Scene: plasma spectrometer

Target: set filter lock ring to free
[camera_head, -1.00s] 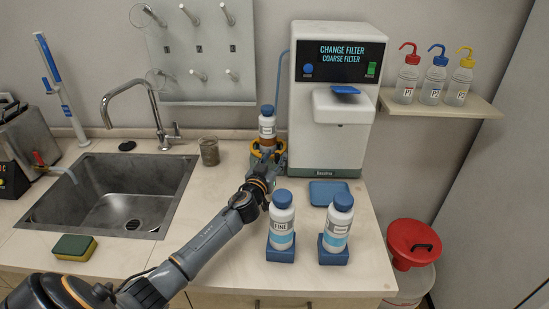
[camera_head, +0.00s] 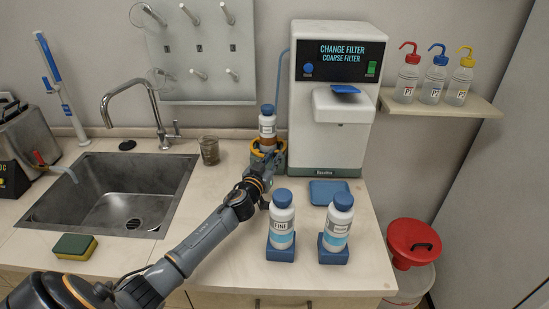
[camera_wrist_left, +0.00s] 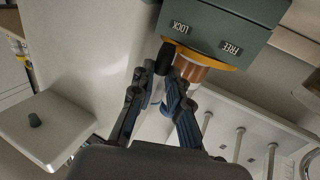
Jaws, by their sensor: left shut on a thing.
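The filter lock ring (camera_head: 256,147) is a yellow-orange collar under a white bottle with a blue cap (camera_head: 267,124), left of the machine. In the left wrist view the ring (camera_wrist_left: 222,65) sits against a green block (camera_wrist_left: 222,22) marked LOCK (camera_wrist_left: 180,27) and FREE (camera_wrist_left: 230,47). A black handle (camera_wrist_left: 165,57) stands out from the ring, on the LOCK side. My left gripper (camera_wrist_left: 169,80) is shut on this handle; it also shows in the head view (camera_head: 264,168). The fingers partly hide the ring and bottle. My right gripper is in neither view.
The white machine (camera_head: 333,150) shows "CHANGE FILTER COARSE FILTER". Two blue-capped bottles (camera_head: 282,222) (camera_head: 338,225) stand in blue holders at the front. A beaker (camera_head: 209,151) and the sink (camera_head: 115,195) lie to the left.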

